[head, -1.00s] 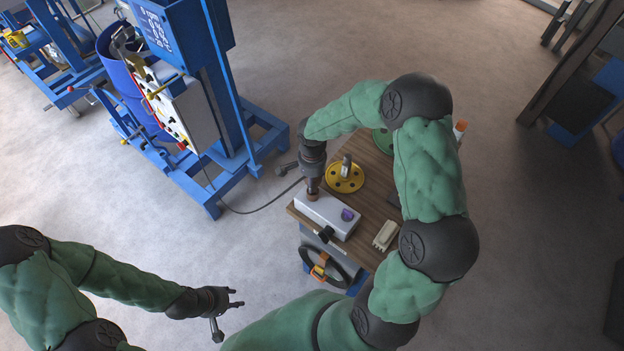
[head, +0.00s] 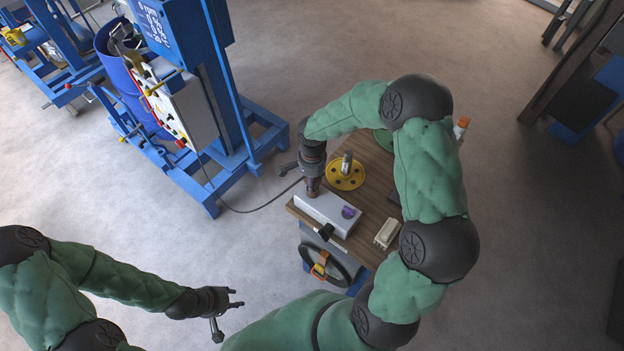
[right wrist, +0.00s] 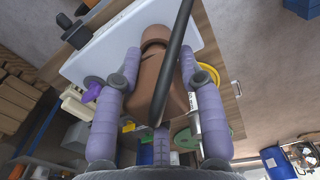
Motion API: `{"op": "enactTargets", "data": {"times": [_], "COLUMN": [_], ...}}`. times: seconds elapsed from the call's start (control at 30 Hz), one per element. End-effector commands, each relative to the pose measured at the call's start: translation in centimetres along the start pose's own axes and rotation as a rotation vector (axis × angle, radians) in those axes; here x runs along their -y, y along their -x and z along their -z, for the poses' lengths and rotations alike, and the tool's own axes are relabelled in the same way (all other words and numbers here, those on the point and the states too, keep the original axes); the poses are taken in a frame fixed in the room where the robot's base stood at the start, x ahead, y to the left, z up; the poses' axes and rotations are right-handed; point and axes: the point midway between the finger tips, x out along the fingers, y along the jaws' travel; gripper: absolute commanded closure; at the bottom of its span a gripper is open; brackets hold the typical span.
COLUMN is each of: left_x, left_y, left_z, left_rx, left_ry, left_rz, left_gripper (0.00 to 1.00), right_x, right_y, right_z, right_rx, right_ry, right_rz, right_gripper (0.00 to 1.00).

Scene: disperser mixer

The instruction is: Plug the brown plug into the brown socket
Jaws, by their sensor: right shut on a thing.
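The brown plug (right wrist: 158,88) is held between the two grey-purple fingers of my right gripper (right wrist: 155,82). A black cable crosses in front of it in the right wrist view. The plug's front end points at the white socket box (head: 322,211). A rounded brown part (right wrist: 154,37) shows at that end, over the box. I cannot tell whether it is the plug's tip or the brown socket, nor whether the plug is seated. In the head view, my right gripper (head: 313,187) points down at the box's left end. My left gripper (head: 233,299) is open and empty, over the floor.
The box stands on a wooden-topped cart (head: 365,245) and carries a purple socket (head: 348,212). A yellow disc (head: 345,175) and a beige connector (head: 387,233) lie near it. A blue mixer frame (head: 230,110) stands left of the cart. Open floor surrounds my left gripper.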

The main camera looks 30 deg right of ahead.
Motion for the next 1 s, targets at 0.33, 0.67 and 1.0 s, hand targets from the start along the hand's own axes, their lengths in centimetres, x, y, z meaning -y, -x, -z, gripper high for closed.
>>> {"op": "enactTargets", "data": {"times": [0.33,0.67,1.0], "left_x": [0.3,0.5,0.5], "left_y": [-0.8,-1.4,-1.4], "left_z": [0.0,0.1,0.1], "left_rx": [0.0,0.0,0.0], "left_ry": [0.0,0.0,0.0], "left_rz": [0.0,0.0,0.0], "left_gripper": [0.6,0.6,0.6], "right_x": [0.0,0.0,0.0], "right_y": [-0.8,-1.5,-1.4], "right_z": [0.0,0.0,0.0], "right_rx": [0.0,0.0,0.0], "right_ry": [0.0,0.0,0.0], "right_rz": [0.001,0.0,0.0], "right_gripper": [0.98,0.98,0.34]}}
